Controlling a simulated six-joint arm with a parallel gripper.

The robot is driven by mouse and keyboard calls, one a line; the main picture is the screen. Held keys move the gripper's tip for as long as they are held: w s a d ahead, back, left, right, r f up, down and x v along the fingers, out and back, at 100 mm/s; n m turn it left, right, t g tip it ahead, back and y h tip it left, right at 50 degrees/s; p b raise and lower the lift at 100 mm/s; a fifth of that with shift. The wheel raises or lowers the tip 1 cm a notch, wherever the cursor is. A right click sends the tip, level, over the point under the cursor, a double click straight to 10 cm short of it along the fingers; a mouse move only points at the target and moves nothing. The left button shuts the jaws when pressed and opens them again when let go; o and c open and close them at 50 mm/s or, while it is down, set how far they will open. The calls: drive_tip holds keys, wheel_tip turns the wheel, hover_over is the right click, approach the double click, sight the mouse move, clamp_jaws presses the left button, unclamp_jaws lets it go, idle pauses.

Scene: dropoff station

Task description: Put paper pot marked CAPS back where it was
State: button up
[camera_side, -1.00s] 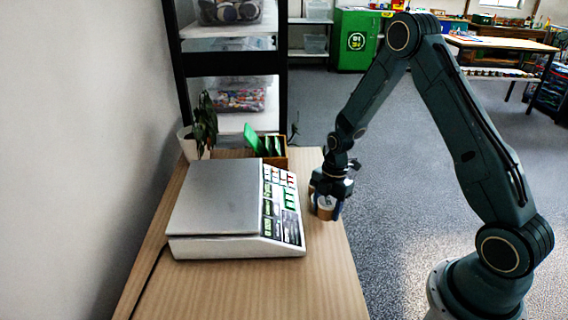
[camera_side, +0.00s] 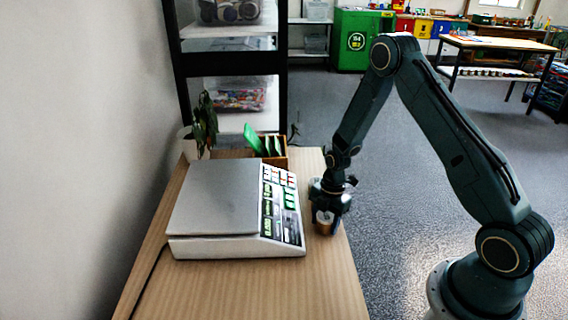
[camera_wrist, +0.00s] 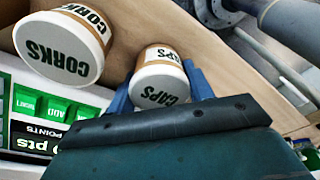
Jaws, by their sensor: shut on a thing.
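The paper pot marked CAPS (camera_wrist: 160,84) is brown with a pale lid and sits between my blue fingers in the wrist view. In the side view it shows as a small tan pot (camera_side: 325,227) at the lower end of my gripper (camera_side: 327,218). My gripper is shut on it, over the right side of the wooden table (camera_side: 300,290), to the right of the scale. The pot looks upright and at or just above the tabletop; I cannot tell whether it touches. My gripper hides part of it.
A larger-looking pot marked CORKS (camera_wrist: 62,48) is beside the CAPS pot in the wrist view; I cannot pick it out in the side view. The scale (camera_side: 218,205) fills the table's middle. A wooden box with green cards (camera_side: 268,160) and a plant (camera_side: 203,125) stand behind. The front is clear.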

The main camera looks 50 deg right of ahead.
drive_tip(key=shift+f, duration=0.1)
drive_tip(key=o, duration=1.2)
drive_tip(key=shift+c, duration=0.2)
drive_tip(key=r, duration=0.4)
drive_tip(key=d+r, duration=0.1)
drive_tip(key=r, duration=0.7)
drive_tip(key=shift+d, duration=0.4)
drive_tip(key=shift+r, duration=0.1)
